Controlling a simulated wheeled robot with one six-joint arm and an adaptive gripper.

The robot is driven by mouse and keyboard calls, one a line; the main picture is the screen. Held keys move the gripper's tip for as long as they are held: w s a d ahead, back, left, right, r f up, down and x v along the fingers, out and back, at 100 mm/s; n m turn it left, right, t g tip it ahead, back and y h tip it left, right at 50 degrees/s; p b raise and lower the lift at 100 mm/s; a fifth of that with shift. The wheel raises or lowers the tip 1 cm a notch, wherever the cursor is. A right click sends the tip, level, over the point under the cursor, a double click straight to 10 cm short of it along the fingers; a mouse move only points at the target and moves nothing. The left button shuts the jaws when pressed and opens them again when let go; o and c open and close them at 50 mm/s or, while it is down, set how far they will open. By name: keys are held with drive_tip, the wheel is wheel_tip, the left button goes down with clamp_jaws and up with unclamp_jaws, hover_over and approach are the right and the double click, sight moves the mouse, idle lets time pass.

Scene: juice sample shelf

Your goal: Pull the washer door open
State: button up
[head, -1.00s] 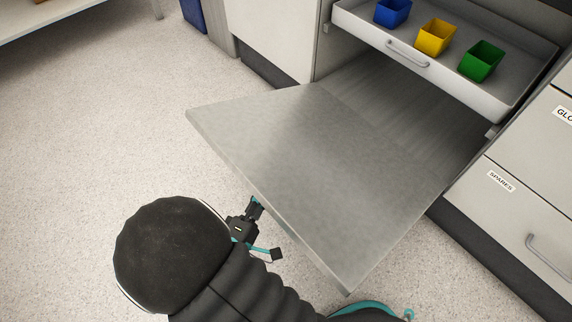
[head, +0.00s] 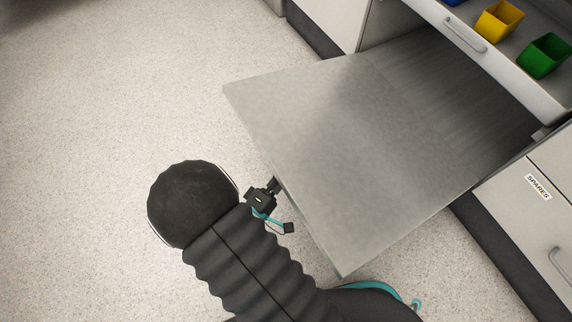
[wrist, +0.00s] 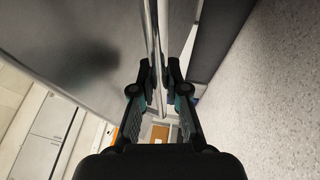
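The washer door (head: 330,140) is a broad grey metal panel, folded down and out from the cabinet front, lying nearly flat in the head view. Its outer edge faces my arm. My gripper (head: 275,186) is at the middle of that edge, its fingertips partly hidden beneath the panel. In the wrist view the door (wrist: 85,45) fills the upper left. The two fingers of my gripper (wrist: 159,80) lie on either side of a slim metal handle bar (wrist: 161,95) along the door's edge and appear closed on it.
Above the opening is a pulled-out drawer (head: 520,88) with a yellow bin (head: 499,21) and a green bin (head: 544,56). A drawer front labelled SPARES (head: 538,187) stands at the right. The speckled floor (head: 120,110) is clear to the left.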

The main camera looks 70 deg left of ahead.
drive_tip(key=o, duration=0.4)
drive_tip(key=shift+s, duration=0.1)
drive_tip(key=v, duration=1.1)
drive_tip(key=shift+s+d, duration=0.25)
drive_tip(key=shift+s, duration=0.05)
drive_tip(key=shift+f, duration=0.15)
